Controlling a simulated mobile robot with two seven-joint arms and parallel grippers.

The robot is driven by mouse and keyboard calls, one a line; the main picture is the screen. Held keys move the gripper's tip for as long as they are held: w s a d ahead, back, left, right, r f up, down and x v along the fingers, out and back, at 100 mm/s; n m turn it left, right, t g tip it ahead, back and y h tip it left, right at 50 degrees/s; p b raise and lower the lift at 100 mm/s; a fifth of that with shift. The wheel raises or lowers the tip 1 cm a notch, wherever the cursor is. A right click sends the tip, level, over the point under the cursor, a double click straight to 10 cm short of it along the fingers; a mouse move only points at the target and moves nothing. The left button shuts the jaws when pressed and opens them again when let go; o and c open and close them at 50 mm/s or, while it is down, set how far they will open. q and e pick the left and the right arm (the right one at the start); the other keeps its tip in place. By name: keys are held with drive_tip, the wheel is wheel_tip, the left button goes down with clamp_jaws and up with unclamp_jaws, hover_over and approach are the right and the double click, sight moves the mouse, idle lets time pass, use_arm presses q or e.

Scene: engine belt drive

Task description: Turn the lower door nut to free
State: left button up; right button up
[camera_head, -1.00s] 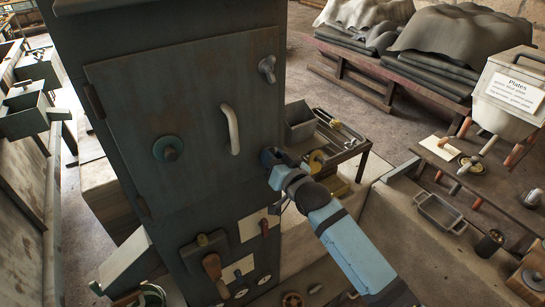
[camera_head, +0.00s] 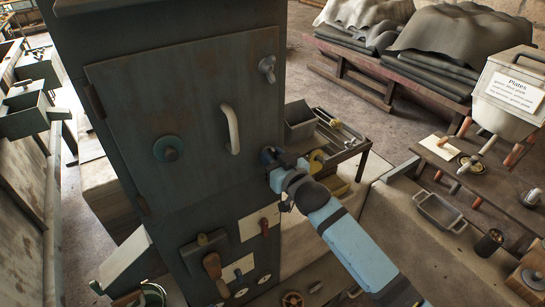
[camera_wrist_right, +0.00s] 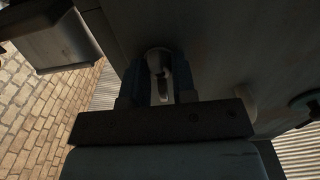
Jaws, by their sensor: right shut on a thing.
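The grey cabinet door (camera_head: 190,100) is closed, with a pale handle (camera_head: 232,130) near its right side. The upper door nut (camera_head: 267,67) sits at the door's top right. The lower door nut is hidden behind my right gripper (camera_head: 271,158) in the head view. In the right wrist view the lower door nut (camera_wrist_right: 159,62) shows as a light metal wing between the two fingers of my right gripper (camera_wrist_right: 157,85). The gripper is shut on it at the door's lower right edge. My left gripper is not in view.
A green round knob (camera_head: 168,148) is on the door's left. Levers and dials (camera_head: 213,266) sit below the door. A small tool table (camera_head: 345,150) stands behind my right arm, and a stone bench (camera_head: 400,235) lies to the right.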

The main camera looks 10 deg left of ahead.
drive_tip(key=o, duration=0.9)
